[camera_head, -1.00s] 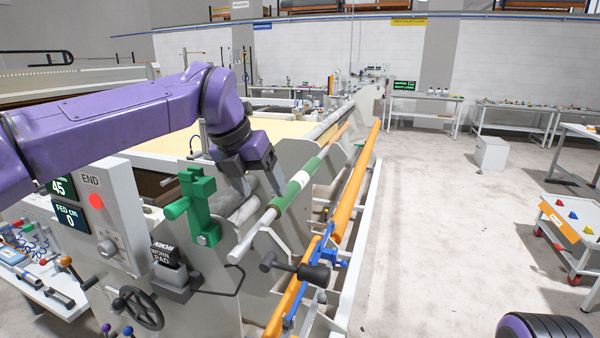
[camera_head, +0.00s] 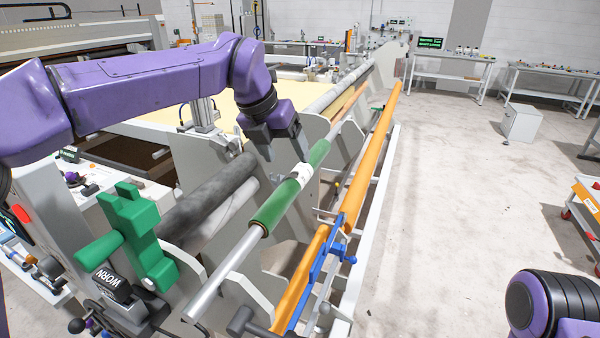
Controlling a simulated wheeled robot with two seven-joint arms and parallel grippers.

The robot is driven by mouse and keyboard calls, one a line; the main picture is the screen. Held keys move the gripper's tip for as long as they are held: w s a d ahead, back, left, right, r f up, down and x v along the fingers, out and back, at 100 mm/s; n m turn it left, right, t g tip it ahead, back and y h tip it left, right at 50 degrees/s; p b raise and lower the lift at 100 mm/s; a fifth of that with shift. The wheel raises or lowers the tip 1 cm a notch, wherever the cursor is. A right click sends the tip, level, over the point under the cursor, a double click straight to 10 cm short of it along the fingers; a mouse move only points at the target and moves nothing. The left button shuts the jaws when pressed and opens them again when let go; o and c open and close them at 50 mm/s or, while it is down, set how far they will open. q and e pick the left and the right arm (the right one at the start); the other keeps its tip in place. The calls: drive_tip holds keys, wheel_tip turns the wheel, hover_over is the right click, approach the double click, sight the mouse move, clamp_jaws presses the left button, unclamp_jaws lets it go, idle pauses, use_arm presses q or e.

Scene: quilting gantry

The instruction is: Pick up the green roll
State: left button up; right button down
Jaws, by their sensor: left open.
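The green roll (camera_head: 269,209) is a long green tube with a white band in its middle, on a silver rod that slants from lower left to upper right. It lies along the side of the machine. My left gripper (camera_head: 282,152) is open, its two fingers pointing down just above and left of the roll's white band. It looks empty. Whether a fingertip touches the roll cannot be told. My right gripper is out of view; part of my right arm shows at the lower right.
An orange rail (camera_head: 372,150) with a blue bracket (camera_head: 326,262) runs along the roll's right side. A green clamp-like block (camera_head: 140,235) and a dark grey roller (camera_head: 207,194) are on the left. Open floor (camera_head: 440,220) lies to the right. A white cabinet (camera_head: 522,123) stands farther back.

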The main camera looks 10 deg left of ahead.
sight(296, 170)
use_arm(q)
drive_tip(key=p+x, duration=0.2)
drive_tip(key=x, duration=0.4)
drive_tip(key=shift+w+d+f, duration=0.1)
drive_tip(key=shift+d+f, duration=0.05)
drive_tip(key=shift+d, duration=0.05)
drive_tip(key=shift+d+f, duration=0.1)
drive_tip(key=shift+f, duration=0.1)
clamp_jaws()
